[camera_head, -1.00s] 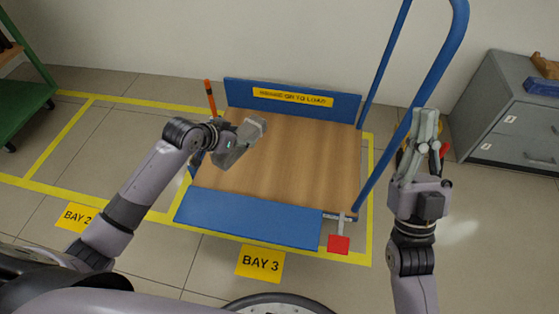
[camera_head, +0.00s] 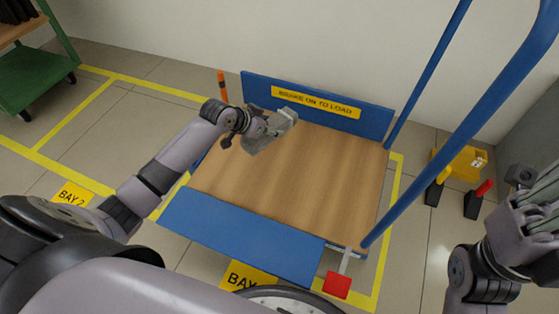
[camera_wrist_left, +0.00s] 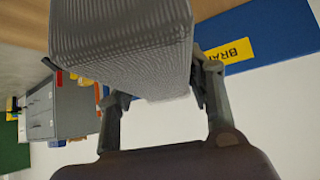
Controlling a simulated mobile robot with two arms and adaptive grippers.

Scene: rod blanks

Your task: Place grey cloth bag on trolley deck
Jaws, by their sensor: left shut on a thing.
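The grey cloth bag (camera_wrist_left: 125,45) fills the top of the left wrist view, its ribbed weave close to the camera. My left gripper (camera_wrist_left: 165,100) is shut on it, with a finger on each side. In the head view the left gripper (camera_head: 268,130) shows over the far left part of the trolley deck (camera_head: 310,185), a bare wooden board. The bag is small and hard to separate from the gripper there, and its height over the deck is unclear. My right gripper (camera_head: 530,205) is at the right edge, partly cut off; its jaws cannot be read.
A blue end board (camera_head: 315,105) stands at the deck's back, and a blue handle rail (camera_head: 465,130) rises on its right. A red pedal (camera_head: 337,285) sits at the front right. A yellow box (camera_head: 459,163) and a green shelf (camera_head: 35,75) stand apart on the floor.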

